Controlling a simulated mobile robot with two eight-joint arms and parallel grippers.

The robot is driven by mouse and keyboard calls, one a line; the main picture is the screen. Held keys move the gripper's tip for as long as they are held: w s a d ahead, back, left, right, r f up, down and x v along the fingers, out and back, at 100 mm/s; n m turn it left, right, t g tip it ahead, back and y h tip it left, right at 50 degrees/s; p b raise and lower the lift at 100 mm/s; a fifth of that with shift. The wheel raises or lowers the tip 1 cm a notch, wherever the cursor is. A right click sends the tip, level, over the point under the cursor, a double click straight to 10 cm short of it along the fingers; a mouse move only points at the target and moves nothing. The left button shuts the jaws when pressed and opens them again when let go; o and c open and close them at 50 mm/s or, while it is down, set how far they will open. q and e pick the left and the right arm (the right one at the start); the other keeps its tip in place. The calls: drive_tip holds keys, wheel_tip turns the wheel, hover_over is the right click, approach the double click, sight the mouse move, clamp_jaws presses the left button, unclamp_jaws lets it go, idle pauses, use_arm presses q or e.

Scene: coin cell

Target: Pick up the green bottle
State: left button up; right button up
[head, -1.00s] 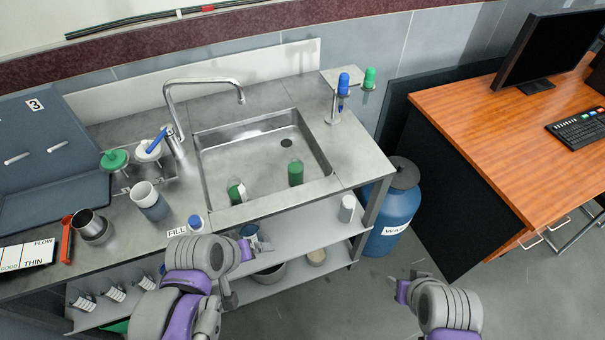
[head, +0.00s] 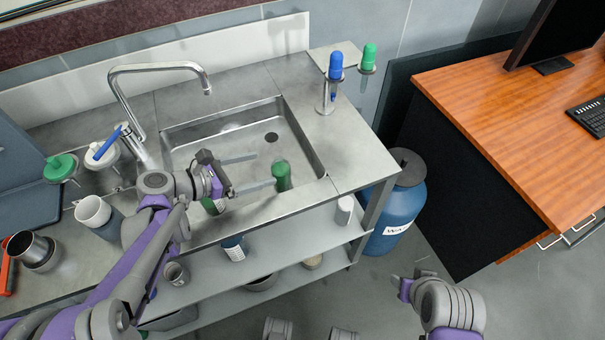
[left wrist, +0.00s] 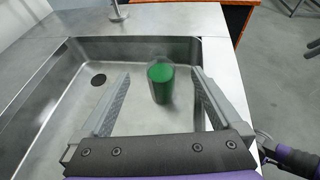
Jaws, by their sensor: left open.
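The green bottle (head: 282,177) stands upright in the sink near its front right. In the left wrist view the green bottle (left wrist: 160,82) shows between my two fingers and a little beyond the tips. My left gripper (head: 266,168) is open and empty over the sink, its fingers pointing right toward the bottle. The left gripper's fingers (left wrist: 160,73) are apart from the bottle, with gaps on both sides. A second green item (head: 212,206) in the sink is partly hidden under my left gripper. My right gripper (head: 405,289) is at lower right; its fingers cannot be made out.
The sink (head: 312,150) has raised walls and a front rim. A faucet (head: 160,68) stands behind it at left. Blue-capped and green-capped fixtures (head: 335,68) stand at back right. Cups (head: 93,210) are on the left counter. A blue barrel (head: 397,215) is at right.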

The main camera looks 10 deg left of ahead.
use_arm(q)
wheel_tip(320, 180, down, 2)
drive_tip(key=shift+f+b, duration=0.25)
drive_tip(key=shift+b, duration=0.2)
drive_tip(key=shift+s+a+f, duration=0.15)
drive_tip(key=shift+a+f, duration=0.05)
drive_tip(key=shift+f, duration=0.05)
drive_tip(key=shift+d+f+b, duration=0.1)
drive_tip(key=shift+f+b, duration=0.1)
drive_tip(key=shift+b, duration=0.15)
drive_tip(key=x, duration=0.4)
drive_tip(key=shift+d+r, duration=0.1)
drive_tip(key=shift+b+x, duration=0.65)
drive_tip(key=shift+x, duration=2.6)
drive_tip(key=shift+r, duration=0.15)
use_arm(e)
drive_tip(key=f, duration=0.4)
drive_tip(key=shift+s+a+f, duration=0.15)
drive_tip(key=shift+a, duration=0.05)
use_arm(q)
clamp_jaws()
